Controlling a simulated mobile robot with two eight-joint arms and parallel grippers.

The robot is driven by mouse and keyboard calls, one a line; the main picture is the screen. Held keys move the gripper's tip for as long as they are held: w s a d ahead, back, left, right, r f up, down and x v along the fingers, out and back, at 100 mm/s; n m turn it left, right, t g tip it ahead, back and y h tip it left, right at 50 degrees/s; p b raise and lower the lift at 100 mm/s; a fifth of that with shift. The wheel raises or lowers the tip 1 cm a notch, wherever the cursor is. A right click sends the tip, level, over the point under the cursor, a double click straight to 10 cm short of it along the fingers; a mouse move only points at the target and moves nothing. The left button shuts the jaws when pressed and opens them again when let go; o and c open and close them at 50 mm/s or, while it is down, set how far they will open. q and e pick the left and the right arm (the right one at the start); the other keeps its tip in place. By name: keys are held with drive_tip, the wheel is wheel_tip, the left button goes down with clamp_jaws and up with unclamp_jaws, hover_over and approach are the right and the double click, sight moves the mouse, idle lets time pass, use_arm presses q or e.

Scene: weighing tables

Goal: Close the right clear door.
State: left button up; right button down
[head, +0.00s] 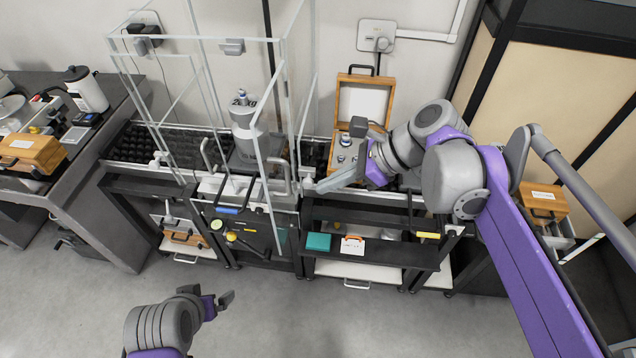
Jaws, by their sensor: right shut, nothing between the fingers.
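The clear enclosure (232,46) stands on the weighing table, around a large grey metal weight (246,125). Its right clear door (268,195) appears swung out toward the front, with its lower corner over the table's front edge. The door is see-through, so its exact angle is hard to tell. My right gripper (316,186) is shut and empty, just right of the door and its grey handle; I cannot tell if it touches them. My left gripper (228,298) is low at the front, over the floor, apart from the enclosure; its jaw opening is unclear.
An open wooden case (362,104) with small weights stands behind my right gripper. A shelf with a teal box (318,242) is below. A side table (60,185) with instruments is at the left. The floor in front is clear.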

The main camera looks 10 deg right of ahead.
sight(270, 200)
drive_tip(key=w+a+f, duration=0.1)
drive_tip(key=a+f, duration=0.1)
drive_tip(key=a, duration=0.1)
drive_tip(key=w+a+f, duration=0.1)
drive_tip(key=a, duration=0.2)
drive_tip(key=w+a+f, duration=0.1)
drive_tip(key=a+f, duration=0.1)
drive_tip(key=a, duration=0.1)
drive_tip(key=shift+w+f+p, duration=0.15)
drive_tip(key=shift+f+p, duration=0.15)
drive_tip(key=shift+p, duration=0.05)
